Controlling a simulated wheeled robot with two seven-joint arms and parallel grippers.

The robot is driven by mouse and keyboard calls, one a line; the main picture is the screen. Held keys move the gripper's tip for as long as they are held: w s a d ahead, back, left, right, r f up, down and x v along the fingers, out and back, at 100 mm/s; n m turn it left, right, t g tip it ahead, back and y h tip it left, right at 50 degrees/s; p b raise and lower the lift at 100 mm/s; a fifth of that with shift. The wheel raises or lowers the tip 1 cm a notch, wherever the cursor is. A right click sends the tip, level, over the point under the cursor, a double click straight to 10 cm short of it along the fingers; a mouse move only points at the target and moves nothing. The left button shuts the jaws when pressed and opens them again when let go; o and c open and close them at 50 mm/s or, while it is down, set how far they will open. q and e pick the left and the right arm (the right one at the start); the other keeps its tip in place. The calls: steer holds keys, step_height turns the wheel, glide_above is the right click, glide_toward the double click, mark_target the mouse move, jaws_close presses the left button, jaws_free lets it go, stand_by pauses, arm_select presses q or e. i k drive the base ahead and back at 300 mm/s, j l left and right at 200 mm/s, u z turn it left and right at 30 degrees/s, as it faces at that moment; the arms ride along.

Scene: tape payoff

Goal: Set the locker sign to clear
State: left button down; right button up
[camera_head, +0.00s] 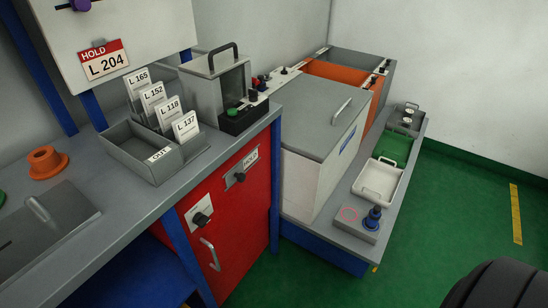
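The red locker (233,235) stands under the left bench with its door closed. The locker sign (250,159) is a small plate near the top of the door and reads HOLD. A dark knob (240,177) sits at the sign's lower left. Lower on the door are a second plate with a black knob (201,219) and a pale bar handle (210,254). Neither of my grippers is in view.
The bench holds a grey OUT tray (140,165), several white L-number cards, an orange ring (46,162) and a grey machine (215,82). A HOLD L 204 card (103,61) hangs on the panel. A low bench (335,238) stands right of the locker. Green floor (440,235) is clear.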

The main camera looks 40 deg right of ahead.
mark_target(237, 174)
steer(key=z, duration=0.75)
steer(key=i, duration=0.1)
